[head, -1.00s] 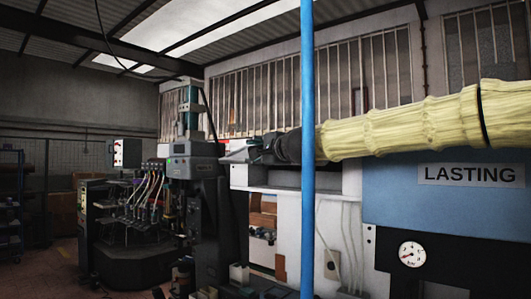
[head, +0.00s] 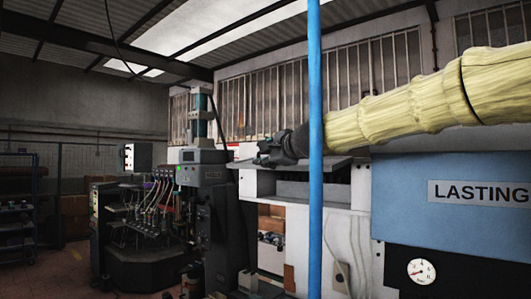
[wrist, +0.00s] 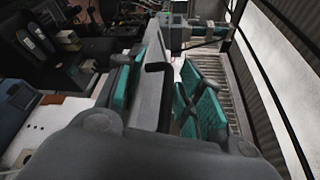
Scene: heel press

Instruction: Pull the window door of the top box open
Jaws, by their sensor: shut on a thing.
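The top box (head: 248,183) is the upper part of a white cabinet, left of and behind the blue pole. Its front is open to a grey interior. A grey panel, seemingly its window door (head: 335,162), stands out near level above the opening. My gripper (head: 272,152) is at the door's left end, partly dark against the wall. In the wrist view, the grey door plate (wrist: 152,100) with a black handle (wrist: 157,76) runs between the teal-padded fingers of my gripper (wrist: 158,82). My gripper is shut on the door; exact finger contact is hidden.
A blue pole (head: 315,220) stands in front of my arm. A blue machine marked LASTING (head: 405,195) with a gauge (head: 421,272) is at right. A dark press (head: 203,190) stands left of the box. Floor shows at far left (head: 70,270).

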